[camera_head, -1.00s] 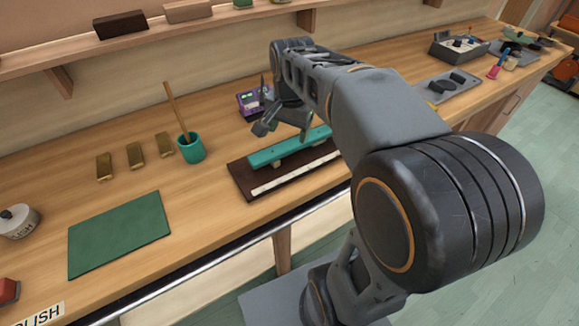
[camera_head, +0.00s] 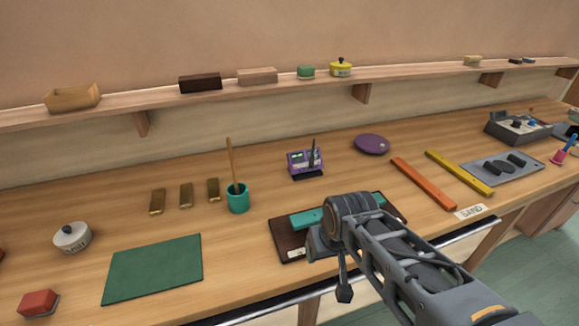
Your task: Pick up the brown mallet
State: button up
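A long brown stick (camera_head: 232,163) stands nearly upright, leaning a little left, in a teal cup (camera_head: 238,200) on the bench. It may be the brown mallet's handle; its lower end is hidden in the cup, and I see no mallet head. My gripper (camera_head: 344,291) is at the lower middle, right of and nearer than the cup, well apart from it. One dark finger seems to point down; the rest is hidden by my wrist, so its opening cannot be told.
A dark board with a teal bar (camera_head: 306,219) lies partly behind my arm. Several brass bars (camera_head: 186,195) lie left of the cup, a green mat (camera_head: 153,269) in front. A purple device (camera_head: 305,162) stands behind. A shelf (camera_head: 220,95) runs along the wall.

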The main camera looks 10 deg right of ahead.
aim_at(228, 139)
jog(key=u, duration=0.55)
jog(key=k, duration=1.3)
jog(key=u, duration=1.3)
jog(key=i, duration=1.4)
jog(key=z, duration=0.8)
jog(key=i, duration=0.55)
jog(key=z, duration=0.55)
